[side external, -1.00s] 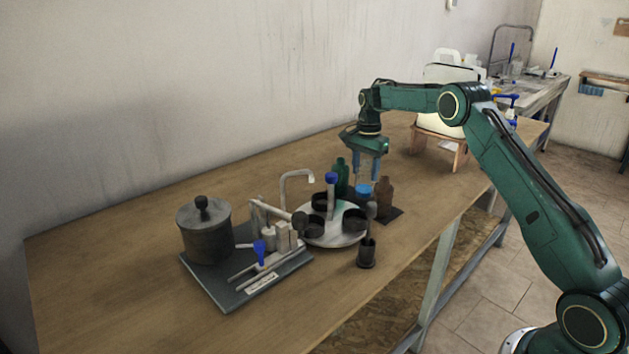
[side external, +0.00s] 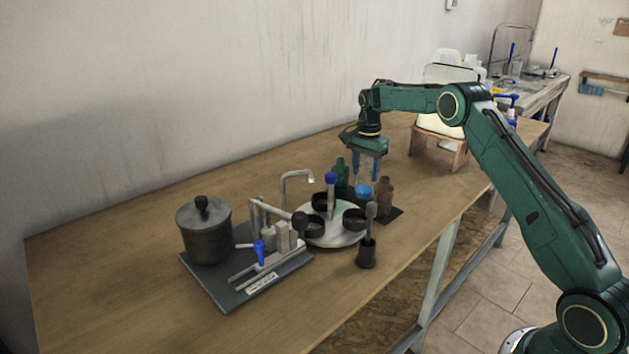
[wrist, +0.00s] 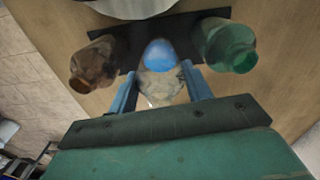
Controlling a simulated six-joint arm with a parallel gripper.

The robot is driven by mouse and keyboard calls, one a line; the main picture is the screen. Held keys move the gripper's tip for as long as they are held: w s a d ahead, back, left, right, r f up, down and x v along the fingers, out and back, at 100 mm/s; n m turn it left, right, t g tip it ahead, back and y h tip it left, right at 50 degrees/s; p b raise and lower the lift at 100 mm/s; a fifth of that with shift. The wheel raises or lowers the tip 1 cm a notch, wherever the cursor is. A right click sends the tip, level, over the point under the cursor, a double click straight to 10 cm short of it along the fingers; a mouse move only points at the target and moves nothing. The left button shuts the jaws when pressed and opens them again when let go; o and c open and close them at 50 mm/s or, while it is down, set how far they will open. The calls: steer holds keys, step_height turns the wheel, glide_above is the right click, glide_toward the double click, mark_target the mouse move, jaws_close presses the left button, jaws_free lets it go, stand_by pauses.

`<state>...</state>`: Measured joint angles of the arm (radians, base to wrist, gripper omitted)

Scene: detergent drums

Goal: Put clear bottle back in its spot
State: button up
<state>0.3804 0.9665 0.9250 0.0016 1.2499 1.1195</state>
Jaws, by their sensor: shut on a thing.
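The clear bottle (wrist: 160,85) is between the two blue fingers of my gripper (wrist: 160,92) in the wrist view, shut on it. The dark mat (side external: 392,214) lies under this row. The green bottle (side external: 342,174) stands on one side of the clear bottle and the brown bottle (side external: 384,194) on the other. Whether the clear bottle touches the mat is hidden.
A round turntable (side external: 330,238) with dark cups stands just in front of the bottles. A dark holder with a brush (side external: 367,252) is near the table edge. A grey pot (side external: 204,232) and a fixture plate (side external: 238,295) stand left.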

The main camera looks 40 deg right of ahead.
steer(key=shift+f, duration=0.6)
stand_by(0.3)
stand_by(0.5)
steer(key=o, duration=1.2)
steer(key=shift+c, duration=0.2)
steer(key=shift+o, duration=0.4)
steer(key=o, duration=0.3)
steer(key=shift+r, duration=0.15)
steer(key=shift+r, duration=3.55)
steer(key=shift+r, duration=0.1)
